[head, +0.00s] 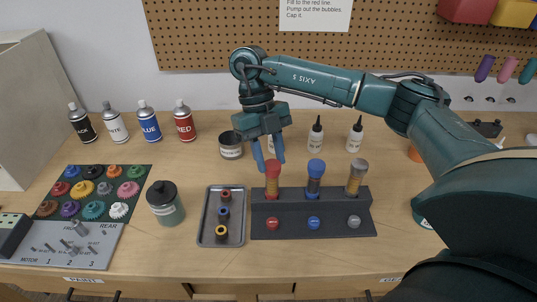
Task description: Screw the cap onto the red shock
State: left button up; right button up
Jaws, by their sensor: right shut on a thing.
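The red shock (272,188) stands upright at the left end of a dark rack, with its wide red cap (272,167) at the top. My right gripper (269,161) reaches down over it from above. Its two blue fingers are shut on the red cap, one on each side. The fingers hide part of the cap, so I cannot tell how tightly it sits. The blue shock (315,181) and the grey-topped shock (356,178) stand to the right in the same rack. My left gripper is not in view.
The dark rack (345,225) has red, blue and grey round pieces along its front. A metal tray (221,242) with small rings and a dark-lidded jar (165,203) stand to the left. Bottles and spray cans line the back. The table front is clear.

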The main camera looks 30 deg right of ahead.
jog(key=shift+m, duration=0.4)
jog(key=o, duration=1)
jog(key=shift+o, duration=0.2)
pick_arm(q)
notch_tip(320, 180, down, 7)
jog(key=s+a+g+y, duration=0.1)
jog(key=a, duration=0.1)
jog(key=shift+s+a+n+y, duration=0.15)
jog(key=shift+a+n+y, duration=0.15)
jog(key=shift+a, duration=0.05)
pick_arm(e)
jog(key=v, duration=1.3)
jog(key=shift+d, duration=0.3)
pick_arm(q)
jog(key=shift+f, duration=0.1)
pick_arm(e)
jog(key=shift+r, duration=0.1)
